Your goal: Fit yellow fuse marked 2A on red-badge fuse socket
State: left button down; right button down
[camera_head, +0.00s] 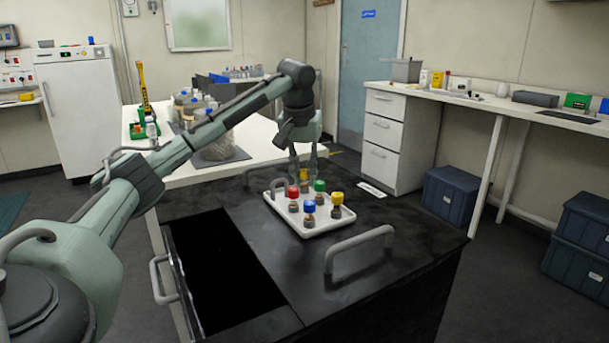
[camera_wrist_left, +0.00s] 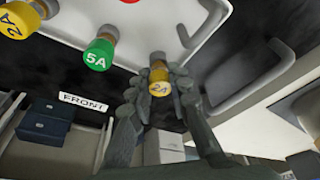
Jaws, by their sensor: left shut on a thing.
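My left gripper (camera_head: 303,178) is shut on a yellow-capped fuse (camera_head: 304,174) at the far edge of the white tray (camera_head: 308,234). In the left wrist view this fuse (camera_wrist_left: 159,78) reads 2A and sits between the two dark fingers (camera_wrist_left: 159,92). I cannot tell whether it is clear of the tray. A second yellow fuse (camera_head: 337,199) stands at the tray's right; in the wrist view a yellow fuse (camera_wrist_left: 14,22) also reads 2A. The red-badge fuse socket cannot be made out. My right gripper is not in view.
The tray also holds red (camera_head: 293,192), green (camera_head: 319,186) and blue (camera_head: 309,207) fuses; the green reads 5A. The black cart top has grey handles (camera_head: 358,246) and a dark opening at left. A white table (camera_head: 185,172) with glassware stands behind.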

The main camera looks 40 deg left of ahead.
aim_at(304, 170)
pick_arm(q)
jog(key=shift+r, duration=0.75)
jog(key=shift+r, duration=0.35)
jog(key=shift+r, duration=0.1)
jog(key=shift+r, duration=1.35)
